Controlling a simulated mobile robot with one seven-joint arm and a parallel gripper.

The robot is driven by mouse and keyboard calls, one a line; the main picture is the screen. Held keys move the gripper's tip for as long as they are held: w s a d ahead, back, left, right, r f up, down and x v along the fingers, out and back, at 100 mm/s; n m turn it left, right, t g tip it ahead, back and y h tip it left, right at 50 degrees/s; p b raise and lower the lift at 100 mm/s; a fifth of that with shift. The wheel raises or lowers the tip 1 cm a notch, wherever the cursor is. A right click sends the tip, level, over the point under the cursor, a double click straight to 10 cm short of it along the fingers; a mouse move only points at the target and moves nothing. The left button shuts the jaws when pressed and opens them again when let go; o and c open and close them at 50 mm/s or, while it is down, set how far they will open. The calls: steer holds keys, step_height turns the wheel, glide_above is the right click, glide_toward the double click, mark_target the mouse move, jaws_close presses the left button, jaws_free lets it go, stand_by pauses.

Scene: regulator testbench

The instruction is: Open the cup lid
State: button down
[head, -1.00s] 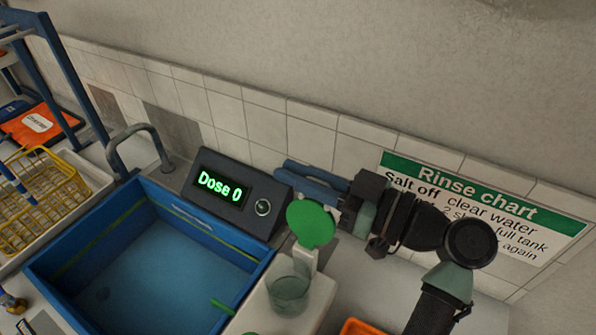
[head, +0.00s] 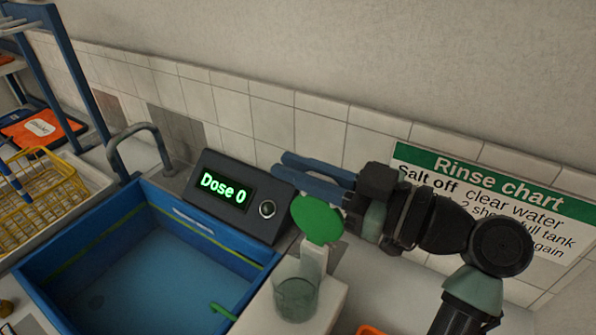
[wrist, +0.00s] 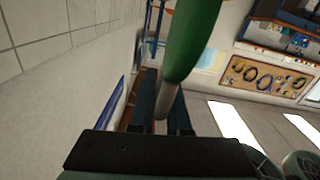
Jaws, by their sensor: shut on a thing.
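The cup lid (head: 318,219) is a round green disc standing raised above the cup, at the top of a pale upright piece (head: 314,260). The clear cup (head: 296,298) stands below it with its mouth uncovered. My gripper (head: 281,165) reaches in from the right, its two blue fingers pointing left behind the lid. In the wrist view the lid (wrist: 192,40) is close in front, edge-on. A pale grey rod (wrist: 163,102) below it lies between the fingers, and they are shut on this part of the lid. The exact contact is partly hidden.
A dark box reading "Dose 0" (head: 222,187) with a round knob stands left of the lid. A blue water-filled basin (head: 258,272) and a grey tap (head: 142,135) are farther left. The tiled wall with the rinse chart (head: 500,195) runs close behind my arm.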

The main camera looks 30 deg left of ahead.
steer(key=c, duration=0.9)
jaws_free()
steer(key=d, duration=0.4)
steer(key=d+b, duration=0.1)
steer(key=d, duration=0.3)
steer(key=d+b, duration=0.1)
steer(key=d, duration=0.4)
steer(key=shift+s, duration=0.25)
